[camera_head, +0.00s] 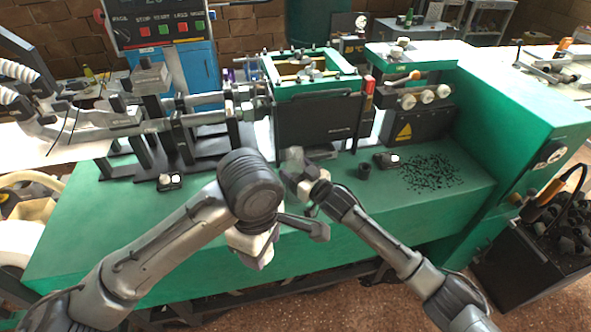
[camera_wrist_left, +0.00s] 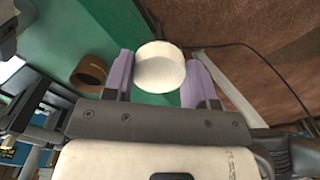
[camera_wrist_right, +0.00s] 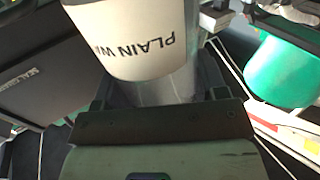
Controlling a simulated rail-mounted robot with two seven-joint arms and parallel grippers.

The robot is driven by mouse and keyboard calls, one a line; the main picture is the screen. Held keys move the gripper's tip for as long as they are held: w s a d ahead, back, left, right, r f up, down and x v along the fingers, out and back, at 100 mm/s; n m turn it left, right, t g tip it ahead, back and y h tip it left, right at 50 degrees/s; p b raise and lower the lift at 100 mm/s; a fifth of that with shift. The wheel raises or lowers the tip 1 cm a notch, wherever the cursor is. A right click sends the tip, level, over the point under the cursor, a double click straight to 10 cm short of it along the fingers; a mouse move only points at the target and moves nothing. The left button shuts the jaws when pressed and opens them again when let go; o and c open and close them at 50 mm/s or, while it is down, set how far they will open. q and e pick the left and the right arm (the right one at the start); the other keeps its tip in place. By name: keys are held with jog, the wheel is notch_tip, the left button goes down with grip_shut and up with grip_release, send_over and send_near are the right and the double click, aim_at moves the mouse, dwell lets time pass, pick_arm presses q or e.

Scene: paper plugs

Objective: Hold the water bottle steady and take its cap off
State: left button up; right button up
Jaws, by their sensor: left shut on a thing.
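The water bottle (camera_wrist_right: 130,40) is clear with a white label reading "PLAIN WA", upside down in the right wrist view. In the head view it is a small clear shape (camera_head: 294,158) in front of the dark machine. My right gripper (camera_head: 306,180) has its fingers on both sides of the bottle's clear body and looks shut on it. My left gripper (camera_wrist_left: 160,66), with purple fingers, is shut on the round white cap (camera_wrist_left: 160,70). No bottle shows under the cap there. The bottle's neck is hidden.
The green bench (camera_head: 90,235) has a dark, open cylinder (camera_head: 364,170) right of my right gripper; it also shows in the left wrist view (camera_wrist_left: 89,73). Small button boxes (camera_head: 386,160) and black granules (camera_head: 432,173) lie on the bench. The dark machine (camera_head: 318,120) stands behind the bottle.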

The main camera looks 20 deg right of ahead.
jog(key=o, duration=0.4)
jog(key=shift+r, duration=0.1)
